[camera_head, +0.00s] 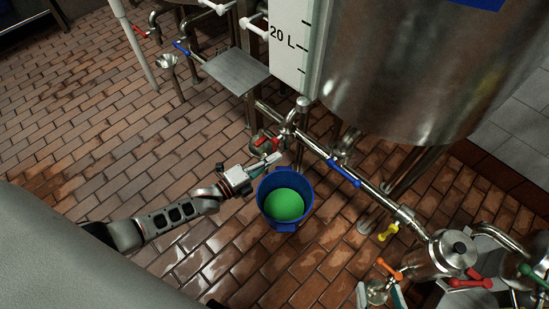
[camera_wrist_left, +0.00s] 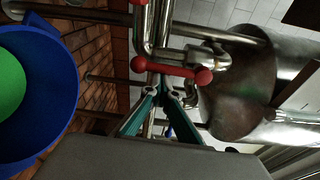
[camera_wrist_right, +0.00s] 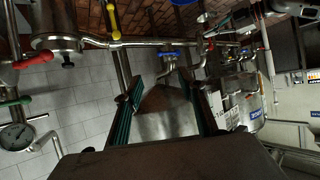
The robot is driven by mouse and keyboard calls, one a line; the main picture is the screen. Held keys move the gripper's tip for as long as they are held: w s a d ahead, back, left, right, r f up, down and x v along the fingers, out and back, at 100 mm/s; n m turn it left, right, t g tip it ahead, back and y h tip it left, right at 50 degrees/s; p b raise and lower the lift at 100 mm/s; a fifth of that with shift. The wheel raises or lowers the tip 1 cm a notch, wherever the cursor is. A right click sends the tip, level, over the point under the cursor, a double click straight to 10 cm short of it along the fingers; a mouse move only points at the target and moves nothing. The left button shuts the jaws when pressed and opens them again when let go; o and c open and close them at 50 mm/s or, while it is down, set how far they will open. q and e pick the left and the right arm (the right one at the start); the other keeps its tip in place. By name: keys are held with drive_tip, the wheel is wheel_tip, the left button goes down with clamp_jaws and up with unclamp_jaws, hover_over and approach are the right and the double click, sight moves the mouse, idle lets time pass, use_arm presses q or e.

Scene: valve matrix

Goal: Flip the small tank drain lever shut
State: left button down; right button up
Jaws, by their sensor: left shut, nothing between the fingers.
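In the left wrist view my left fingers (camera_wrist_left: 163,92) converge below the lever.
A blue bucket (camera_head: 262,208) with green contents (camera_head: 284,205) stands on the brick floor beside my left gripper. Nearby are a blue lever (camera_head: 343,173), a yellow lever (camera_head: 388,232), an orange lever (camera_head: 389,269) and a steel filter vessel (camera_head: 440,258).

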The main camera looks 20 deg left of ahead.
use_arm(q)
drive_tip(key=shift+a+f, duration=0.1)
drive_tip(key=shift+a, duration=0.05)
drive_tip(key=w+a+r+m+y+b, duration=0.2)
drive_tip(key=a+m, duration=0.4)
drive_tip(key=m, duration=0.8)
wheel_tip(320, 180, up, 3)
drive_tip(key=shift+w+a+f+m+y+b, duration=0.1)
drive_tip(key=shift+w+a+m+y+b, duration=0.25)
drive_tip(key=shift+b, duration=0.5)
use_arm(e)
drive_tip(key=a+m, duration=0.1)
drive_tip(key=a, duration=0.1)
drive_tip(key=s+a+m+y, duration=0.1)
drive_tip(key=a+m, duration=0.1)
drive_tip(key=shift+a+f, duration=0.15)
drive_tip(key=shift+a, duration=0.1)
use_arm(q)
drive_tip(key=shift+a, duration=0.1)
use_arm(e)
drive_tip(key=shift+f, duration=0.1)
